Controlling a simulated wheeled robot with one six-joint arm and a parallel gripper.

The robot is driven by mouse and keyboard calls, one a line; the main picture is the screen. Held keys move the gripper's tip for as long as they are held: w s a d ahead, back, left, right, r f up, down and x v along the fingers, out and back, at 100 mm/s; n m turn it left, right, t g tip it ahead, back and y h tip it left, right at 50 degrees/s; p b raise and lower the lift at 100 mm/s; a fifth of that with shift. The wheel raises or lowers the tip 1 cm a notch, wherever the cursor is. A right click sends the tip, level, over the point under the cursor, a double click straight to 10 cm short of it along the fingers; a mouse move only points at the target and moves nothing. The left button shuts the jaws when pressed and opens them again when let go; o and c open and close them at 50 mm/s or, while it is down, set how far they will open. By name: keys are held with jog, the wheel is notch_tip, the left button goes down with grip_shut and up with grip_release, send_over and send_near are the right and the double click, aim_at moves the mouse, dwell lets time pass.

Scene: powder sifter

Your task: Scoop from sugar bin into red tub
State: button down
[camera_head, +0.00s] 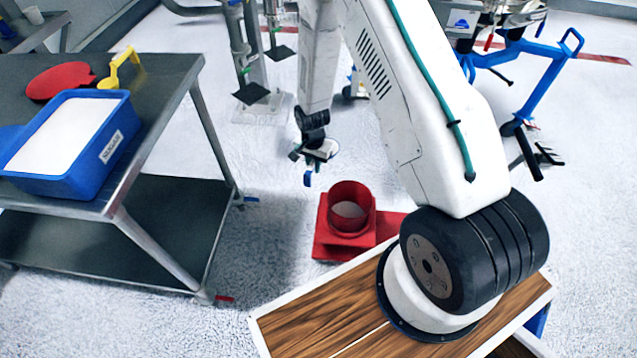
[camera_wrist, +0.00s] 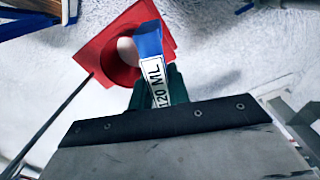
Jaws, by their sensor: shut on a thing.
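The blue sugar bin (camera_head: 52,183), labelled as sugar and filled with white powder, stands on the steel table at left. The red tub (camera_head: 333,224) is a round red vessel on a square red base, low beside my base; a pale patch shows inside it. The tub also shows in the wrist view (camera_wrist: 112,62). My gripper (camera_head: 314,152) hangs above and slightly left of the tub, apart from it. It is shut on a blue scoop (camera_wrist: 148,42) whose white label reads 120 ML. The scoop's bowl is not clearly visible, so I cannot tell what it holds.
A yellow scoop (camera_head: 122,68) and a red round lid-like disc (camera_head: 60,80) lie behind the bin on the table (camera_head: 165,85). A blue-framed stand (camera_head: 545,70) is at back right. Speckled floor (camera_head: 265,190) lies open between table and tub.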

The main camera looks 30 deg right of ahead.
jog(key=s+d+f+m+t, duration=0.1)
jog(key=f+m, duration=0.4)
jog(key=f, duration=0.5)
jog(key=shift+s+d+t+y, duration=0.3)
jog(key=shift+s+t, duration=0.2)
jog(key=shift+s, duration=0.6)
jog(key=shift+s+t, duration=0.2)
jog(key=shift+t, duration=0.5)
jog(key=shift+s+t, duration=0.15)
jog(key=shift+t, duration=0.55)
